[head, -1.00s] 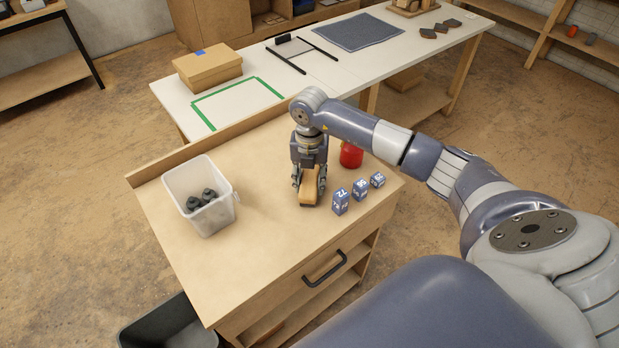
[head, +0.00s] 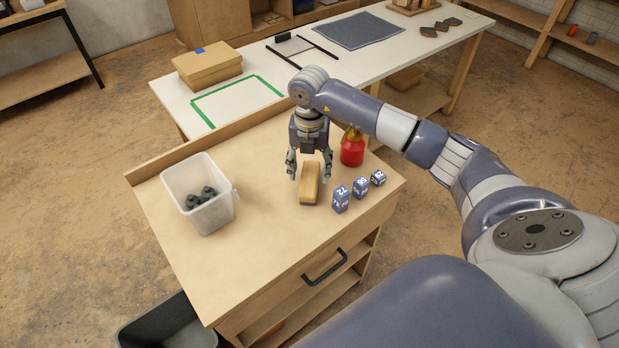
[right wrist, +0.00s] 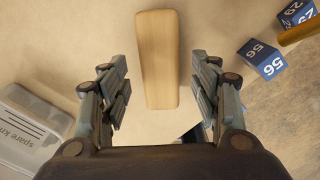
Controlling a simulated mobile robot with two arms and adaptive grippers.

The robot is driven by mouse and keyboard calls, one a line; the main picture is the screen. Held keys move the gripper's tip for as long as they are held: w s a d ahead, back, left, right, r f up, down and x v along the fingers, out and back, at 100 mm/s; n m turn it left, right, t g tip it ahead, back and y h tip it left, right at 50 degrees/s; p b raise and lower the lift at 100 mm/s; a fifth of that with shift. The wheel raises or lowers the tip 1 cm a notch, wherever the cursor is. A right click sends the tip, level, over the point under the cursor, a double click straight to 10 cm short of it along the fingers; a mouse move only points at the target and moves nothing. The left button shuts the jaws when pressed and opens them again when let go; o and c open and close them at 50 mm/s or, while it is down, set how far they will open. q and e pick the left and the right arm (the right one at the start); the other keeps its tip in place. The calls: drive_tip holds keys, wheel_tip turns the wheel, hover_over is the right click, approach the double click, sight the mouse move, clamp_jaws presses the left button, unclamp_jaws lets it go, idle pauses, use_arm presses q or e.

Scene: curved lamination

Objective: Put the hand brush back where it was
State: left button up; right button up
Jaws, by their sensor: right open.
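The hand brush (head: 310,184) lies on the wooden cabinet top, left of the numbered blocks. Its tan wooden back also shows in the right wrist view (right wrist: 158,62), and its bristles are mostly hidden beneath. My right gripper (head: 310,175) is open and empty just above the brush. In the right wrist view its fingers (right wrist: 160,95) stand apart on either side of the brush's near end, with gaps on both sides. My left gripper is not in view.
Blue numbered blocks (head: 360,187) stand right of the brush, and a red container (head: 352,152) is behind them. A translucent bin (head: 212,215) with dark pieces stands at the left. The cabinet top (head: 255,255) is clear in front. A white table (head: 340,85) lies behind.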

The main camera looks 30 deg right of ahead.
sight(310, 177)
wheel_tip(310, 177, up, 8)
drive_tip(key=b, duration=0.1)
drive_tip(key=shift+s, duration=0.1)
idle(0.6)
